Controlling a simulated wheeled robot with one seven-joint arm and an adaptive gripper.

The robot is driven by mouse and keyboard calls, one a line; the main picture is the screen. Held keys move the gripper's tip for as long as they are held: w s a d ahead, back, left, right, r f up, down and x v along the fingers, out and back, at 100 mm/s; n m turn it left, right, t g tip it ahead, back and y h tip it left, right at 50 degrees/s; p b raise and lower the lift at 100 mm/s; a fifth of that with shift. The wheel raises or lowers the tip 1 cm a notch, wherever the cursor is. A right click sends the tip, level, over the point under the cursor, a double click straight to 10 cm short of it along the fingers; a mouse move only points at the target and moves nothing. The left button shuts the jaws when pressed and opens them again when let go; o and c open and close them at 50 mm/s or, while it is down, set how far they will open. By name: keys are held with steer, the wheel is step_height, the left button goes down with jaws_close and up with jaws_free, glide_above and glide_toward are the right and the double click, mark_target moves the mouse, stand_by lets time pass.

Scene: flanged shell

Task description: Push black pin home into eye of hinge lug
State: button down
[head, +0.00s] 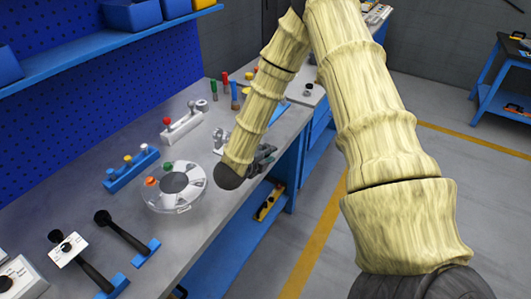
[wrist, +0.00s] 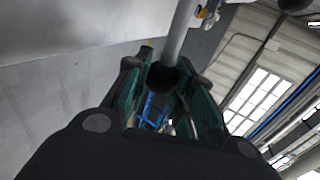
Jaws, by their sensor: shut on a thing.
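My gripper (head: 265,160) is at the bench's right edge in the head view, partly hidden behind my own forearm. In the wrist view my gripper's fingers (wrist: 163,95) are closed around a black round end on a grey rod (wrist: 181,33). The rod runs up and away from the fingertips. I cannot tell for sure whether this is the black pin. A small metal bracket (head: 219,139) stands just left of my gripper and may be the hinge lug. Its eye is too small to make out. The round flanged shell (head: 155,197) lies on the bench to the lower left.
The grey bench (head: 225,225) also bears a blue block with coloured knobs (head: 131,168), a grey block with knobs (head: 183,123), black-handled levers (head: 125,235) and upright coloured handles (head: 235,95). A blue pegboard (head: 90,110) stands behind. Open floor lies to the right.

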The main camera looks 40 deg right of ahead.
steer(key=shift+w+f, duration=0.2)
steer(key=shift+f, duration=0.1)
steer(key=shift+w+a+r+b, duration=0.2)
steer(key=shift+w+a+b, duration=0.1)
steer(key=shift+w, duration=0.25)
steer(key=shift+w+a+b, duration=0.15)
steer(key=shift+w+a, duration=0.1)
steer(key=shift+w, duration=0.4)
steer(key=shift+w+a+b, duration=0.1)
steer(key=shift+w+a, duration=0.2)
steer(key=shift+w, duration=0.35)
steer(key=shift+w+a+b, duration=0.15)
steer(key=shift+w+a, duration=0.1)
steer(key=shift+w, duration=0.4)
steer(key=shift+w+a+b, duration=0.4)
steer(key=shift+w+a, duration=0.15)
steer(key=shift+w, duration=0.7)
steer(key=shift+w+a+b, duration=0.4)
steer(key=shift+w+a, duration=0.15)
steer(key=shift+w, duration=0.75)
steer(key=shift+w+a+b, duration=0.4)
steer(key=shift+w+a, duration=0.15)
steer(key=shift+w, duration=0.7)
stand_by(1.2)
